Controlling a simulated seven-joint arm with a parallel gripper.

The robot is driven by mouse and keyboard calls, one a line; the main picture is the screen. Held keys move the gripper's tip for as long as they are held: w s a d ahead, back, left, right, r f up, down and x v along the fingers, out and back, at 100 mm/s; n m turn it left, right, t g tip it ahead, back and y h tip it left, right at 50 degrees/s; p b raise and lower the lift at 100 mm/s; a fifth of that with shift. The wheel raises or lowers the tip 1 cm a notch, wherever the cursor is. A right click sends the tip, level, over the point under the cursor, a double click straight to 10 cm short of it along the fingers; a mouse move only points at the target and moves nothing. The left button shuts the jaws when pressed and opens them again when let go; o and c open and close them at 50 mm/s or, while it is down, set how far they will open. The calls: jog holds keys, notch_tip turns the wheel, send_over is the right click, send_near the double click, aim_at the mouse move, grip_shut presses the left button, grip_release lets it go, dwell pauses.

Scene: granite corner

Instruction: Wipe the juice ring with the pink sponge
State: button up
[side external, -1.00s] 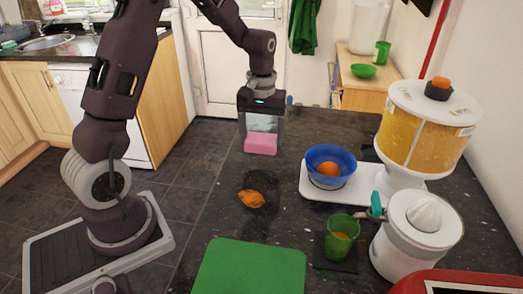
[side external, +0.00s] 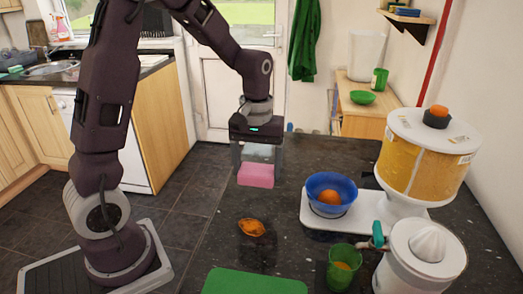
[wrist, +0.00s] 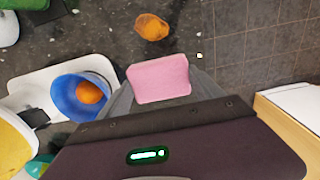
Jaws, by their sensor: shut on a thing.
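My gripper (side external: 257,166) is shut on the pink sponge (side external: 256,177), which hangs between its grey fingers. The sponge appears to be held above the dark speckled counter, near its left edge. In the wrist view the sponge (wrist: 160,78) sits between the fingers of my gripper (wrist: 160,92). I cannot make out a juice ring clearly in either view; dark shading on the counter near the orange piece may be shadow.
An orange piece (side external: 252,228) lies on the counter nearer the camera than the sponge. To the right are a blue bowl (side external: 331,188) holding an orange, a green cup (side external: 342,272), and a white juicer (side external: 420,255). A green mat (side external: 252,283) lies in front.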

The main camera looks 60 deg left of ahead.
aim_at(253, 215)
jog(key=shift+s+d+f, duration=0.3)
jog(key=shift+s+f, duration=0.1)
jog(key=shift+f, duration=0.95)
jog(key=shift+s+d+f, duration=0.3)
jog(key=shift+s+f, duration=0.15)
jog(key=shift+f, duration=0.9)
jog(key=shift+s+d+f, duration=0.3)
jog(key=shift+s+f, duration=0.1)
jog(key=shift+f, duration=0.95)
jog(key=shift+s+d+f, duration=0.1)
jog(key=shift+d+f, duration=0.05)
jog(key=shift+s+d+r, duration=0.2)
jog(key=shift+s+d, duration=0.15)
jog(key=shift+s+d+f, duration=0.3)
jog(key=shift+s+d, duration=1.8)
jog(key=shift+w+a+r, duration=0.15)
jog(key=shift+w+a, duration=2.4)
jog(key=shift+s+d, duration=2.55)
jog(key=shift+w+a, duration=0.9)
jog(key=shift+w, duration=0.05)
jog(key=shift+w+a+f, duration=0.2)
jog(key=shift+w+a, duration=0.35)
jog(key=shift+w+a+r, duration=0.15)
jog(key=shift+w+a, duration=0.9)
jog(key=shift+a, duration=0.05)
jog(key=shift+w+r, duration=0.1)
jog(key=shift+r, duration=0.75)
notch_tip(253, 215, up, 6)
